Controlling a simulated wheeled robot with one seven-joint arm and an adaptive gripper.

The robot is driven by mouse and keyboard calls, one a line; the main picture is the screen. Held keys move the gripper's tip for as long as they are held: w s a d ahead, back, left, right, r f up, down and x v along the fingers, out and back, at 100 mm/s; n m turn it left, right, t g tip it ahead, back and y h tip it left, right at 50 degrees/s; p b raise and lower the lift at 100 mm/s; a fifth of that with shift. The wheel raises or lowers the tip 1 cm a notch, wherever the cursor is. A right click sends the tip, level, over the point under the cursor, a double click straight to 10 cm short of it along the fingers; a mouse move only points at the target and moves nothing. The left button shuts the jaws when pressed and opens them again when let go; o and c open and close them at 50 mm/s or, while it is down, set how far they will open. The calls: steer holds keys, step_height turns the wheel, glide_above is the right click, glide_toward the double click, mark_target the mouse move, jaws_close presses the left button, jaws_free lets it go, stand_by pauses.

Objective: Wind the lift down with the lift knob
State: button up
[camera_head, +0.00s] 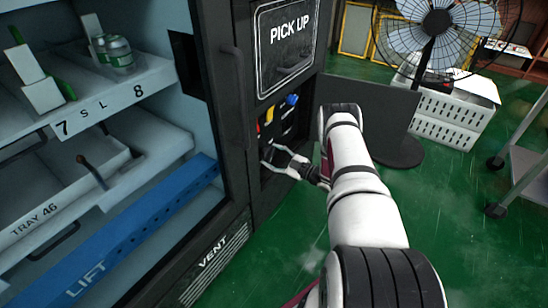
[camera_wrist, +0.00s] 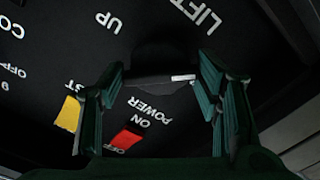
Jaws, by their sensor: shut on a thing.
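The lift knob (camera_wrist: 160,80) is a dark knob with a short white mark. It sits between my fingers in the wrist view, near the white words "LIFT" and "UP" on the black panel. My gripper (camera_wrist: 163,76) is shut on it; in the camera_head view my gripper (camera_head: 267,155) is at the lower part of the machine's control panel and hides the knob there. The lift (camera_head: 135,235) is a blue bar marked "LIFT", low inside the cabinet at the left, beside and below tray 46.
A yellow switch (camera_wrist: 68,113) and a red power switch (camera_wrist: 128,139) are close to my fingers. A blue knob (camera_head: 292,99) is higher on the panel. A cabinet handle (camera_head: 238,100) stands left of the panel. A fan (camera_head: 437,22) and white crate (camera_head: 440,115) stand behind.

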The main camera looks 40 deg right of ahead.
steer(key=n, duration=0.4)
steer(key=shift+a+f+b, duration=0.1)
steer(key=shift+b, duration=0.3)
steer(key=n, duration=0.4)
steer(key=n+b, duration=0.1)
steer(key=n, duration=0.3)
steer(key=shift+n, duration=2.1)
steer(key=o, duration=1.2)
steer(key=shift+c, duration=0.2)
